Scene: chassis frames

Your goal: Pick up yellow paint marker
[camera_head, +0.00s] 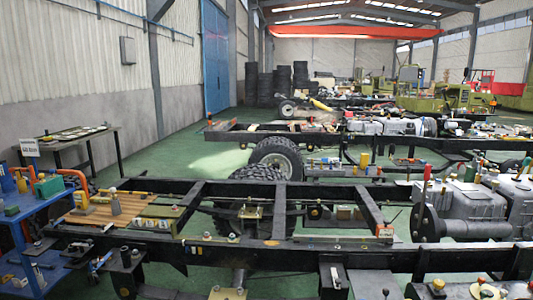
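I cannot pick out a yellow paint marker for certain, as the small items are too tiny to tell apart. A small upright yellow object (364,160) stands on the farther chassis frame. A yellow piece (82,199) stands by the wooden slats at the left of the near frame. A small yellow-topped item (438,284) sits at the bottom right. My gripper does not show in the head view.
A long black chassis frame (330,257) crosses the foreground, with tools and parts on its rails. A blue cart (45,225) with loaded shelves stands at the left. A dark table (72,138) is behind it. Green floor (180,160) is open beyond.

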